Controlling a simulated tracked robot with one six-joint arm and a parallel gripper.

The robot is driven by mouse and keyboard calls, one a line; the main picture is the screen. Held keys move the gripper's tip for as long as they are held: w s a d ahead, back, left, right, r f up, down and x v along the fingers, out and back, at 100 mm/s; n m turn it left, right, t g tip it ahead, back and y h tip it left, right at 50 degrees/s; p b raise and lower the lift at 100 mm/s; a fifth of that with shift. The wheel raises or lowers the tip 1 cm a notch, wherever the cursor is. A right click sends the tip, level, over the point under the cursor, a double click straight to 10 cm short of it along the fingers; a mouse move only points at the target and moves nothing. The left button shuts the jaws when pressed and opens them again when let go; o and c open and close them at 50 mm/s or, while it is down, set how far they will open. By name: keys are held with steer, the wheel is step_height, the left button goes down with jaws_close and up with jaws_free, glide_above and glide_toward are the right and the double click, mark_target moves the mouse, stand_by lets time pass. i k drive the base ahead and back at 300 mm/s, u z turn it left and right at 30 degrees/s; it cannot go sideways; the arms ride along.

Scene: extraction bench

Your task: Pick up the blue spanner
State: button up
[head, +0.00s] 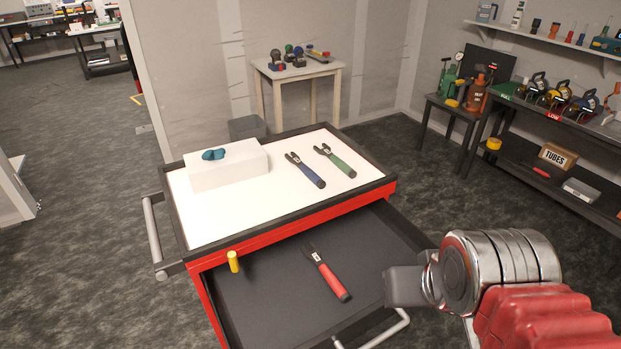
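The blue spanner (309,173) lies flat on the white top of the red tool cart (240,213), right of its middle. Its open jaw points to the back left and its handle to the front right. My gripper (404,287) shows at lower right as a grey end piece beyond a chrome joint and red sleeve. It is over the right side of the cart's open drawer, well apart from the blue spanner. Its fingers cannot be made out, so I cannot tell whether it is open or shut.
A green spanner (338,162) lies close right of the blue one. A white box (228,170) bearing a teal object (213,154) stands at left. The open drawer (270,306) holds a red spanner (330,275); a yellow cylinder (233,262) stands near its back left edge.

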mark_target(310, 175)
steer(key=k, duration=1.3)
steer(key=u, duration=0.35)
steer(key=i, duration=0.55)
steer(key=u, duration=0.85)
steer(key=i, duration=1.15)
